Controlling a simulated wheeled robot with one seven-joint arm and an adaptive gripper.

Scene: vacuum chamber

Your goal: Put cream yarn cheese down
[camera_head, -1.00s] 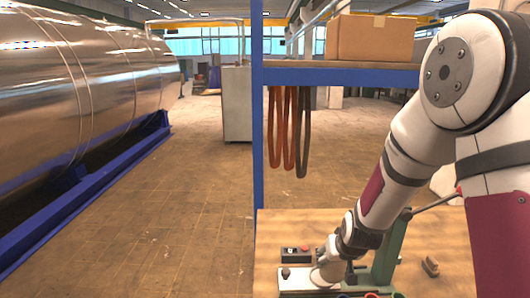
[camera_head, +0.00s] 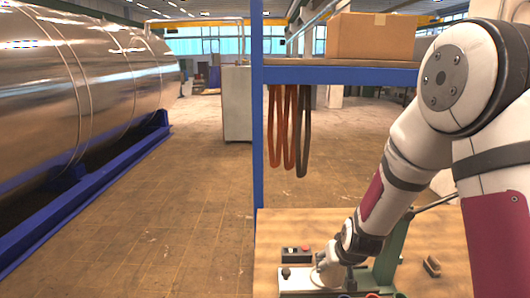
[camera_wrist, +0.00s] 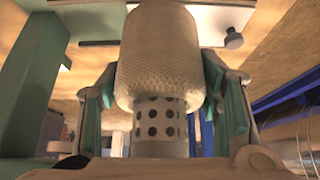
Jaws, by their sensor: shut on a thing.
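The cream yarn cheese (camera_wrist: 159,60) fills the middle of the wrist view. It is wound on a pale tube (camera_wrist: 160,122) with rows of round holes, which shows bare below the yarn. My gripper (camera_wrist: 165,100) has one finger on each side and is shut on the cheese. In the head view my arm reaches down to the workbench (camera_head: 440,235), beside a green stand (camera_head: 390,250). The cheese cannot be made out there. Whether it touches any surface cannot be told.
A pale plate with a dark knob (camera_head: 286,272) lies at the bench front, and a small control box (camera_head: 296,253) stands behind it. A small brown object (camera_head: 432,266) lies right of the stand. A shelf holds a cardboard box (camera_head: 370,38); hoses (camera_head: 290,130) hang below it.

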